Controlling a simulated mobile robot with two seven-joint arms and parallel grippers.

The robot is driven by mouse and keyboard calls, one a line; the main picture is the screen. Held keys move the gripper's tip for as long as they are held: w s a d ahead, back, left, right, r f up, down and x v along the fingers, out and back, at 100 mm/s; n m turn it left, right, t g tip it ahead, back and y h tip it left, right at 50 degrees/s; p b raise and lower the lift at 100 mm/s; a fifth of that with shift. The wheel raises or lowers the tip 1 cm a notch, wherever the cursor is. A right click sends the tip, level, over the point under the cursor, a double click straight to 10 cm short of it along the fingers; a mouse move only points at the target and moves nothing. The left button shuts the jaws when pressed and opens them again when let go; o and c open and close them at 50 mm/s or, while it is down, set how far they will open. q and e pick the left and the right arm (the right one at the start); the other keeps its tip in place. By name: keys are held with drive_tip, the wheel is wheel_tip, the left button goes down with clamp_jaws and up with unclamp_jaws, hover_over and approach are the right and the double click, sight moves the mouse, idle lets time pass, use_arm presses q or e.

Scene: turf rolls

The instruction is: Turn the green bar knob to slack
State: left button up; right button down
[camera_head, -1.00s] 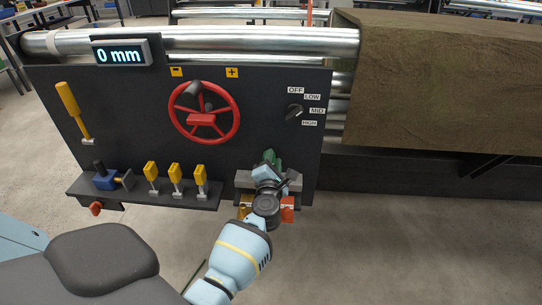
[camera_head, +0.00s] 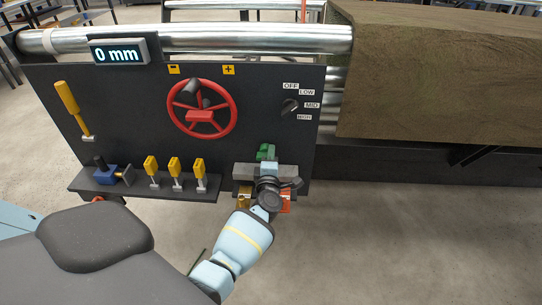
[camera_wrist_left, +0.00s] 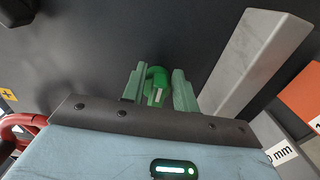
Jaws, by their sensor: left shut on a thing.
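The green bar knob (camera_head: 266,152) sits low on the right part of the dark panel, just above a grey ledge. My left gripper (camera_head: 267,168) reaches up to it from below and hides part of it. In the left wrist view the green knob (camera_wrist_left: 157,78) lies between the two pale green fingers of my left gripper (camera_wrist_left: 158,92), which is shut on it. I cannot read any slack marking. My right gripper is not in view.
A red handwheel (camera_head: 201,108) is up and left of the knob. A small dial (camera_head: 290,107) marked OFF to HIGH is above it. The grey ledge (camera_head: 245,172) and orange block (camera_wrist_left: 302,97) are close by my gripper. A display (camera_head: 118,52) reads 0 mm.

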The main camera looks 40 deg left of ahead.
use_arm(q)
drive_tip(key=shift+f, duration=0.1)
idle(0.3)
drive_tip(key=o, duration=0.7)
drive_tip(key=shift+c, duration=0.2)
drive_tip(key=shift+s, duration=0.15)
drive_tip(key=shift+s+d, duration=0.25)
drive_tip(key=p+v, duration=0.1)
drive_tip(key=v, duration=0.6)
drive_tip(key=shift+s, duration=0.1)
